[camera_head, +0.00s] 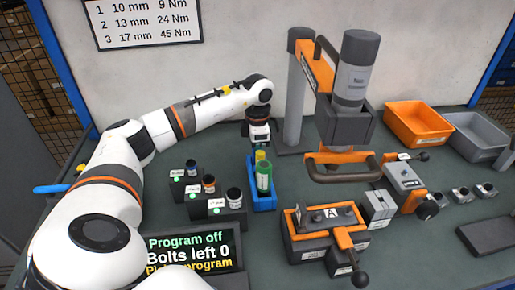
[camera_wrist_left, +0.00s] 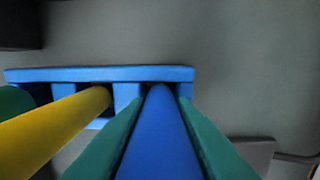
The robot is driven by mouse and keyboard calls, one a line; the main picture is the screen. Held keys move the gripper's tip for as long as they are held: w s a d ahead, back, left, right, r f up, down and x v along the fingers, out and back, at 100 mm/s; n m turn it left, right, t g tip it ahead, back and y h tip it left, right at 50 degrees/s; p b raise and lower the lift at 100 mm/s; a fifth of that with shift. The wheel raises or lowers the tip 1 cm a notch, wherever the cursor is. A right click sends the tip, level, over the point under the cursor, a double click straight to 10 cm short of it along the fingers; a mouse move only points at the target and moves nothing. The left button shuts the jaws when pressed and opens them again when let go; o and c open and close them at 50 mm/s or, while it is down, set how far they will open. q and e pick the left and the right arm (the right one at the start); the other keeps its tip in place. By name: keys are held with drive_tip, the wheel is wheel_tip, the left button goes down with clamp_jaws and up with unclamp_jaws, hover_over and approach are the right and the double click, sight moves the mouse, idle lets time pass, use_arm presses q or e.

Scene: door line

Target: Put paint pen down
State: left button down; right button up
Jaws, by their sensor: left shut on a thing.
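The blue pen holder (camera_head: 263,203) stands on the bench, left of the fixture marked A. A green pen (camera_head: 264,176) and a yellow pen (camera_head: 260,156) stand in it. My left gripper (camera_head: 260,143) is at the holder's far end, pointing down. In the left wrist view my left gripper (camera_wrist_left: 160,150) is shut on a blue pen (camera_wrist_left: 160,140). The blue pen's far end is at the right slot of the holder (camera_wrist_left: 100,74), beside the yellow pen (camera_wrist_left: 60,122). How deep it sits cannot be told. In the head view the blue pen is hidden. My right gripper is not in view.
Several small bottles in dark stands (camera_head: 208,184) are left of the holder. A column tool with an orange handle (camera_head: 343,158) rises at the right, with an orange bin (camera_head: 418,125) and a grey bin (camera_head: 475,135) behind. A display (camera_head: 190,252) stands in front.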

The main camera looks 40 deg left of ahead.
use_arm(q)
drive_tip(key=c, duration=1.2)
unclamp_jaws()
drive_tip(key=shift+c, duration=0.2)
drive_tip(key=shift+r, duration=0.1)
wheel_tip(320, 180, up, 12)
drive_tip(key=shift+f, duration=0.1)
drive_tip(key=shift+d, duration=0.1)
